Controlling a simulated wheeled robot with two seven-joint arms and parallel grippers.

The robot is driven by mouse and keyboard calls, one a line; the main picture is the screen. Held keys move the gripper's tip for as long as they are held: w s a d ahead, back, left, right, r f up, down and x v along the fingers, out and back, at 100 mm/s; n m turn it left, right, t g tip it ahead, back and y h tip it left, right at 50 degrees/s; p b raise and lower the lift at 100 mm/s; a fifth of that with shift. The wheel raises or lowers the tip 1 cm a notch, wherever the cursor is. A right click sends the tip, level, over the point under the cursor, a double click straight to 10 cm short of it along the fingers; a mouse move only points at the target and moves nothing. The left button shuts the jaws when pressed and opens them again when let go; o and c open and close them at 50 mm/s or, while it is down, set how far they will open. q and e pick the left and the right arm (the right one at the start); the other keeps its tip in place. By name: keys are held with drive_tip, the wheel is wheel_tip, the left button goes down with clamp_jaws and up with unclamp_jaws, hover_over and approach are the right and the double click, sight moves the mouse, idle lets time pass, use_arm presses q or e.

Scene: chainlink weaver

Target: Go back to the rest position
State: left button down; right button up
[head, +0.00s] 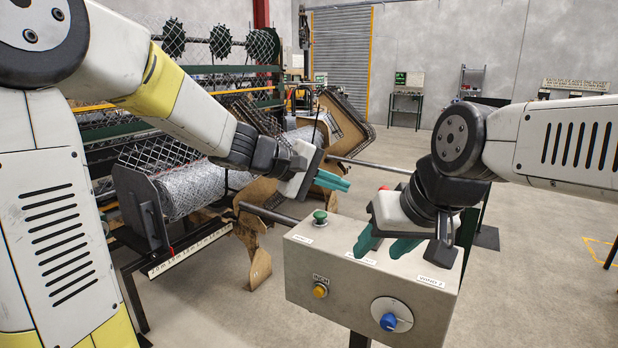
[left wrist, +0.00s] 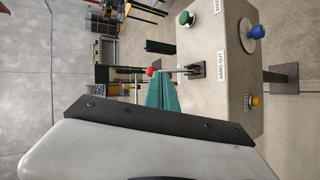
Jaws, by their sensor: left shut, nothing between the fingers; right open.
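My left gripper (head: 333,181) has its teal fingers together and empty, in the air beyond the control box (head: 310,262). It also shows in the left wrist view (left wrist: 162,92), beside a lever with a red ball (left wrist: 151,71); I cannot tell whether they touch. My right gripper (head: 386,246) is open and empty, fingers pointing down at the box's top. In the head view it covers part of that top. The box carries a green button (head: 320,216), a yellow button (head: 320,290) and a blue knob (head: 388,321).
A chain-link weaving machine with a roll of mesh (head: 185,190) stands at the left. Tan curved plates (head: 262,205) and dark bars lie between it and the box. The floor (head: 540,260) at the right is mostly clear. A roller shutter (head: 340,60) is at the back.

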use_arm(q)
drive_tip(key=s+a+f+m+y, duration=0.1)
drive_tip(key=s+a+y, duration=0.3)
drive_tip(key=s+a, duration=0.5)
drive_tip(key=s+a+f+m+t+y, duration=0.1)
drive_tip(key=s+a+m+y, duration=0.3)
drive_tip(key=s+a, duration=0.6)
drive_tip(key=a+f+y, duration=0.1)
drive_tip(key=a, duration=0.4)
drive_tip(key=shift+f+m, duration=0.15)
drive_tip(key=shift+m, duration=0.15)
drive_tip(key=shift+s, duration=0.1)
